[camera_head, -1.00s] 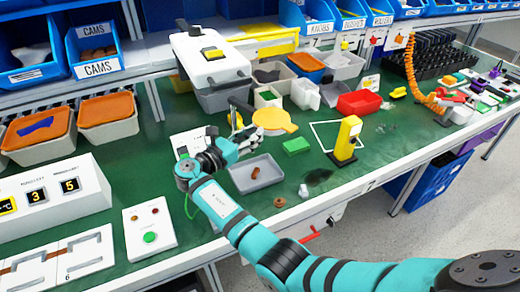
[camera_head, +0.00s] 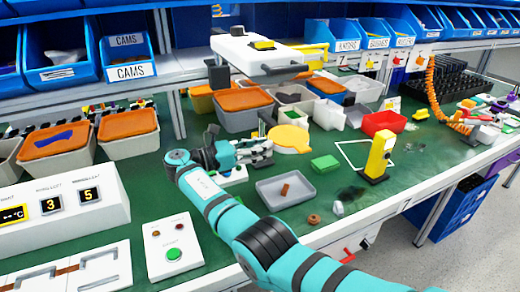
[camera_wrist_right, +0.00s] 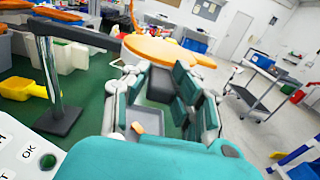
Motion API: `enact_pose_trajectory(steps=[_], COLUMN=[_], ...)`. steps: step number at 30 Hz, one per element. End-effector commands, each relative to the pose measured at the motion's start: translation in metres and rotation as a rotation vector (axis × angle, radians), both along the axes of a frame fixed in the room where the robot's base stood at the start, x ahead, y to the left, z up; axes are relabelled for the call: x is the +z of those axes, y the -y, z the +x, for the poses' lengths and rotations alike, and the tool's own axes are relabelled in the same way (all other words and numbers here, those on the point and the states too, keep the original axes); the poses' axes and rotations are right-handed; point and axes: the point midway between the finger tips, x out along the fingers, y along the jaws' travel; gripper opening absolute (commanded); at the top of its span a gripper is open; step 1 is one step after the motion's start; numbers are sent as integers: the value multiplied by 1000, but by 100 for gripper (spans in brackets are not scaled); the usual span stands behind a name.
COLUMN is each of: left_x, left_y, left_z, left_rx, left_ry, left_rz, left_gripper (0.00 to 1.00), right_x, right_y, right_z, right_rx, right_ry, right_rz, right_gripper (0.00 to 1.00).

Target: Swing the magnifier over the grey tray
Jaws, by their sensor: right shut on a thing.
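The magnifier (camera_head: 289,138) has a round orange-yellow head and hangs behind the grey tray in the head view, not over it. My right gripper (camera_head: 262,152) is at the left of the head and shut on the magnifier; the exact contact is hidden. The shallow grey tray (camera_head: 268,204) lies on the green bench in front, with a small brown piece in it. It shows partly between the fingers in the wrist view. My left gripper is out of view.
A yellow-and-black upright device (camera_head: 379,157) stands right of the tray. A green block (camera_head: 325,163) and red bin (camera_head: 383,123) lie behind. A white button box (camera_head: 172,246) is at the front left. Grey bins with orange lids (camera_head: 243,108) stand behind the magnifier.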

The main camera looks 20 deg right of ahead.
Motion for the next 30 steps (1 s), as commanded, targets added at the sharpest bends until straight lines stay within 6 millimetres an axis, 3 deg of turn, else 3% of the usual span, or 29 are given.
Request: enact_pose_trajectory(steps=[7, 8, 13, 23, 30], left_x=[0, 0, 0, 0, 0], left_y=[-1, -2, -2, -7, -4], left_z=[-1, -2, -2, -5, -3], left_rx=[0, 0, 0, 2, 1], left_ry=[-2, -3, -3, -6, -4], left_rz=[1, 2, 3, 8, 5], left_gripper=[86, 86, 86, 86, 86], right_x=[1, 1, 0, 6, 48], right_y=[-1, -1, -1, -1, -1], right_z=[0, 0, 0, 0, 1], right_rx=[3, 4, 4, 2, 3], right_ry=[1, 1, 1, 4, 8], right_rz=[2, 2, 1, 1, 1], right_gripper=[0, 26, 46, 46, 46])
